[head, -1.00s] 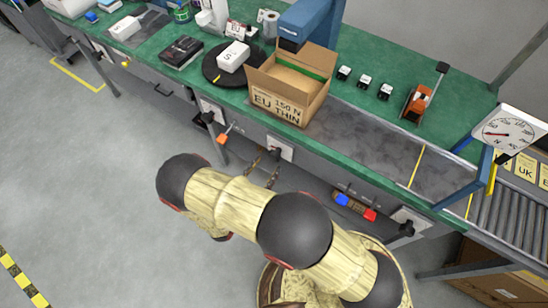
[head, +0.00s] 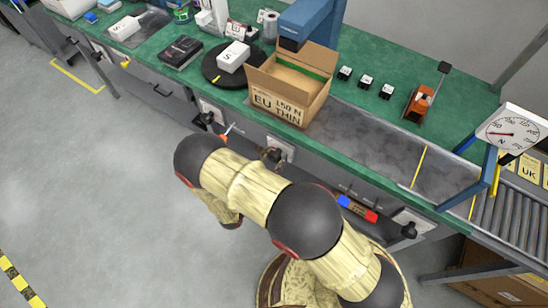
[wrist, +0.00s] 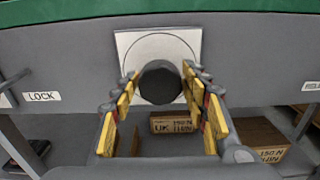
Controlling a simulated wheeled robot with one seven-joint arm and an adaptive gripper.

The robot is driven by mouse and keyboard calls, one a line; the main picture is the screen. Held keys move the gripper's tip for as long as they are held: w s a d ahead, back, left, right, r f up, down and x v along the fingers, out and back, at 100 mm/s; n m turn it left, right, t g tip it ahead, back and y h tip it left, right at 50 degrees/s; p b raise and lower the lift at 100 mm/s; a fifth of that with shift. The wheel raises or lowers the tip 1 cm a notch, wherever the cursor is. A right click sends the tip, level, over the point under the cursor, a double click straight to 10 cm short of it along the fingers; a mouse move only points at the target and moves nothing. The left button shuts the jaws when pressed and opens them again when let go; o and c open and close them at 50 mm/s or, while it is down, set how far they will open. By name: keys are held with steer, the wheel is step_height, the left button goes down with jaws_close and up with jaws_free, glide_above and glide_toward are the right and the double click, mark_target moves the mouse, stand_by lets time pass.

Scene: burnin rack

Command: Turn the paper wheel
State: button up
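A dark round knob (wrist: 160,83) on a white square plate (wrist: 126,47) with an arc is on the grey bench front in the wrist view. No label on it is readable, so I cannot confirm it is the paper wheel. My gripper (wrist: 161,88) is open, with its yellow-padded fingers on the left and right of the knob. The fingertips are close to its sides; I cannot tell whether they touch. In the head view, the white plate (head: 287,150) shows below the carton, and my arm hides most of the gripper.
Other knobs (head: 408,230) are along the bench front. A LOCK label (wrist: 42,97) is left of the knob. Cartons (wrist: 172,123) lie below. A dial (head: 510,133) is at right.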

steer(key=c, duration=0.8)
steer(key=shift+m, duration=0.3)
steer(key=shift+m+b, duration=0.35)
steer(key=shift+m, duration=2.45)
steer(key=o, duration=1.2)
steer(key=shift+a, duration=0.1)
